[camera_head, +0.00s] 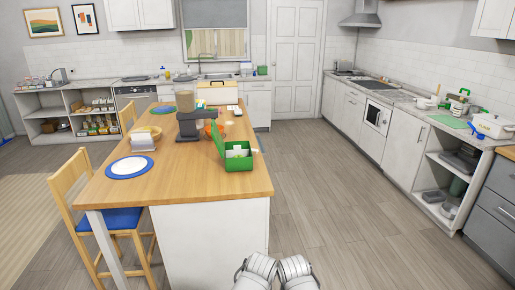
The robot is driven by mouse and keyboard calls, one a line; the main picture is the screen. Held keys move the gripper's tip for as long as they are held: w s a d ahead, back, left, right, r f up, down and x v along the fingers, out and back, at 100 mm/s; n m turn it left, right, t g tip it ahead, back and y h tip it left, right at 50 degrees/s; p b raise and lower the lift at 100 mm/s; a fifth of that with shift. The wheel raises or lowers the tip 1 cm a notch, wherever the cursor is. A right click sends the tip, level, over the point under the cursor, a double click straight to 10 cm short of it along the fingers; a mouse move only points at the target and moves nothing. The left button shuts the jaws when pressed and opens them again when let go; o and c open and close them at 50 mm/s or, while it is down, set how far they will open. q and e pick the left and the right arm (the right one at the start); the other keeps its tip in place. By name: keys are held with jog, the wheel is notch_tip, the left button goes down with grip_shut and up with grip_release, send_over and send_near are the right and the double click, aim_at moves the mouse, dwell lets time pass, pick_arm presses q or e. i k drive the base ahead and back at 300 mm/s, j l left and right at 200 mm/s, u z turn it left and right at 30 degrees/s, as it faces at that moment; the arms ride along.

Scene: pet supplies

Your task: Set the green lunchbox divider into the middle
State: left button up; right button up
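A green lunchbox (239,164) stands on the wooden island top near its right edge. Its green lid (217,141) is tilted up at the left. Whitish and green pieces show inside the box, too small to tell apart, and I cannot pick out a separate divider. Parts of my two white arms show at the bottom edge, on the floor side of the island and well apart from the lunchbox. Neither gripper's fingers are in view.
The island (180,183) also holds a blue-rimmed white plate (129,167), a bowl holder with white items (143,141), a dark grey appliance (190,125) and an orange bowl (215,127). A wooden chair with a blue seat (110,219) stands at left. Floor (345,215) at right is clear.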

aim_at(237, 150)
jog(key=i+l, duration=0.15)
jog(key=l, duration=0.25)
jog(key=i+l, duration=0.15)
jog(key=l, duration=0.25)
jog(key=i+l, duration=0.15)
jog(key=l, duration=0.25)
jog(key=i+l+u, duration=0.1)
jog(key=l, duration=0.3)
jog(key=i+l, duration=0.15)
jog(key=l, duration=0.25)
jog(key=i+l, duration=0.3)
jog(key=i, duration=0.25)
jog(key=i+l+u, duration=0.1)
jog(key=i+l, duration=0.2)
jog(key=i, duration=0.25)
jog(key=i+j, duration=0.2)
jog(key=i, duration=0.15)
jog(key=i+j, duration=0.15)
jog(key=i, duration=0.25)
